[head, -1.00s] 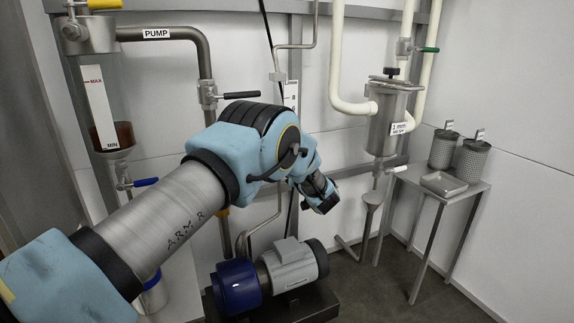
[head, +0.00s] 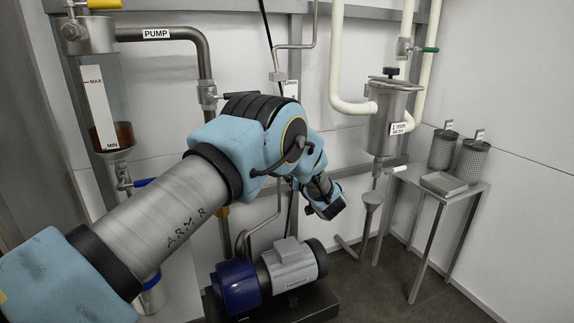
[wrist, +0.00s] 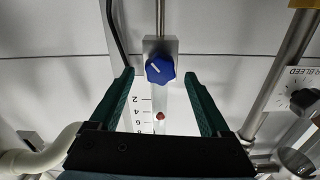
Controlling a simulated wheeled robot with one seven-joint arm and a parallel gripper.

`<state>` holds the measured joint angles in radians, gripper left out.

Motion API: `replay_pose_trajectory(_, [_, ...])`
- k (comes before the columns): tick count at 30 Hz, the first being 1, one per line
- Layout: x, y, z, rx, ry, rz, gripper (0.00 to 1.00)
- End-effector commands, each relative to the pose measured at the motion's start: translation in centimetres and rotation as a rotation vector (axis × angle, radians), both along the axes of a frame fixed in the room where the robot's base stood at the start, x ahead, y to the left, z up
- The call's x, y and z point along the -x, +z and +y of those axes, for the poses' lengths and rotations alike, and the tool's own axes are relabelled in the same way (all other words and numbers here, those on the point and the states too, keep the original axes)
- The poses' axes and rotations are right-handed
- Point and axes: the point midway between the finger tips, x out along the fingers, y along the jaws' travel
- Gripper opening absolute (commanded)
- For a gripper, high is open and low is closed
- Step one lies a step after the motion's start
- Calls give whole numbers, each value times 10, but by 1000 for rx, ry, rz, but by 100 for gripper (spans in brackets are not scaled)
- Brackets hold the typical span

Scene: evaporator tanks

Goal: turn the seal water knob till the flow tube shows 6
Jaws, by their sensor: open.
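The blue seal water knob (wrist: 160,68) with a white pointer line sits on a grey metal block in the wrist view. Below it is the flow tube (wrist: 159,103) with a scale marked 2, 4, 6, 8. The red float (wrist: 160,116) stands a little past the 4 mark, between 4 and 6. My gripper (wrist: 159,76) is open, its green fingers on either side of the knob with gaps to both sides. In the head view my gripper (head: 327,207) is at the arm's end; its fingers are not clear there, and the knob cannot be made out.
A black bleed knob (wrist: 304,101) and a steel pipe are right of my fingers; a pale curved pipe (wrist: 45,153) is left. In the head view, the pump motor (head: 290,266) is below the arm, and a strainer (head: 388,120) and small table (head: 462,190) are right.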

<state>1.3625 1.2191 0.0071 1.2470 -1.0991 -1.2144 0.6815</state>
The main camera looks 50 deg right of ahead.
Motion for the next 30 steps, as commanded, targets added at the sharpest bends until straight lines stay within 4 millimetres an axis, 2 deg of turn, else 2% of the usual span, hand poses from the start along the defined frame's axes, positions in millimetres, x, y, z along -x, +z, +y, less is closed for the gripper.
replay_pose_trajectory(6, [42,1,16,-1,-2,0,81])
replay_pose_trajectory(12, [67,1,26,0,1,-1,81])
replay_pose_trajectory(18, [74,1,30,1,2,-2,81])
replay_pose_trajectory(30, [74,1,29,1,2,-2,81])
